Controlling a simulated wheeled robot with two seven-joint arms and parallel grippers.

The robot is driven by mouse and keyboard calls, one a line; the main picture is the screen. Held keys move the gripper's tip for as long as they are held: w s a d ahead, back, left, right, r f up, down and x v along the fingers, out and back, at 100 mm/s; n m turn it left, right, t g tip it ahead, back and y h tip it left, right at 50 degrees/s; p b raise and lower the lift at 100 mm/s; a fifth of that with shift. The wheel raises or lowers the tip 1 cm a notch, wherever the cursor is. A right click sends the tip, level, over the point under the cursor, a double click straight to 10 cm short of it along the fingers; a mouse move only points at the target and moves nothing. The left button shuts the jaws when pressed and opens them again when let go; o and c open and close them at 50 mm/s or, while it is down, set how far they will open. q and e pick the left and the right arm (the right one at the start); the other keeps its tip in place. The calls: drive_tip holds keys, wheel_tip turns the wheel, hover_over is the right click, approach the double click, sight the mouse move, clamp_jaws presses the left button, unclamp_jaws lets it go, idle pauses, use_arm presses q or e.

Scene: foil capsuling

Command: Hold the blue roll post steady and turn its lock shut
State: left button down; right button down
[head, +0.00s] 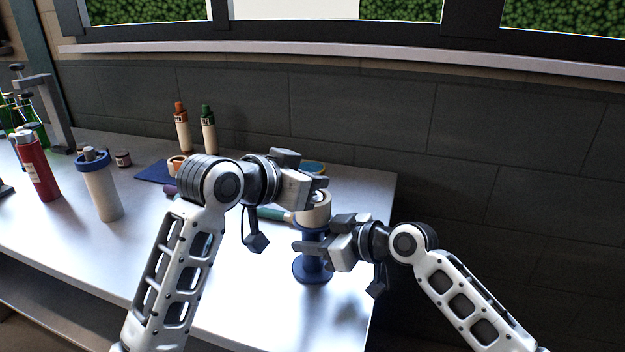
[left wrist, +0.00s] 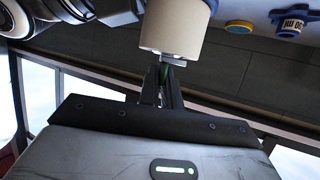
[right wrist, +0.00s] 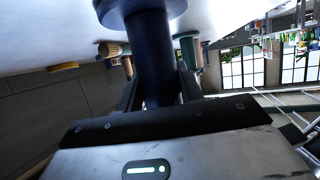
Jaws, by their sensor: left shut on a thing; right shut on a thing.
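The blue roll post (head: 313,270) stands upright on its round base near the table's right end. A cream roll (head: 316,212) sits around its upper part. My right gripper (head: 312,248) is shut on the post's column below the roll. The right wrist view shows the blue column (right wrist: 152,60) between its fingers. My left gripper (head: 318,188) is at the top of the post, above the roll. In the left wrist view its fingers are closed at the small grey lock (left wrist: 174,58) at the end of the cream roll (left wrist: 175,28). The lock's exact angle is hard to tell.
Two small capped bottles (head: 182,128) stand near the wall. A blue mat (head: 152,173) lies behind my left arm. The table front between the arms is clear.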

use_arm(q)
drive_tip(key=n+t+y, duration=0.2)
drive_tip(key=n+y, duration=0.2)
drive_tip(key=shift+f+n+t+y, duration=0.1)
drive_tip(key=shift+n+t+y, duration=0.2)
drive_tip(key=shift+t+y, duration=0.1)
use_arm(e)
drive_tip(key=shift+r, duration=0.1)
use_arm(q)
drive_tip(key=c, duration=1.6)
unclamp_jaws()
drive_tip(key=v, duration=1.2)
drive_tip(key=shift+d, duration=0.15)
